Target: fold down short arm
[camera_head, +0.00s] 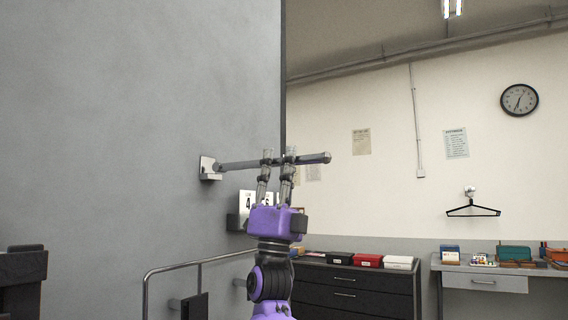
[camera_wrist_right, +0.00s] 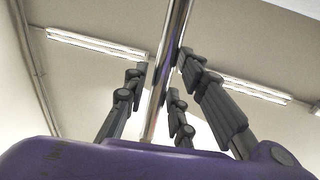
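The short arm (camera_head: 240,165) is a grey metal bar with a dark rounded end. It sticks out roughly level from a white bracket (camera_head: 207,168) on the grey wall. My right gripper (camera_head: 279,155), purple with dark fingers, reaches up from below to the bar's outer half. In the right wrist view the bar (camera_wrist_right: 167,65) runs between the fingers (camera_wrist_right: 163,68), with a visible gap at the left fingers and the right fingertip close to it. The gripper looks open around the bar. My left gripper is out of view.
A metal handrail (camera_head: 200,263) stands below the bracket. A dark drawer unit (camera_head: 345,290) with red and white boxes is at the back. A desk (camera_head: 485,282) stands right, below a black hanger (camera_head: 473,210). Open air surrounds the bar's free end.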

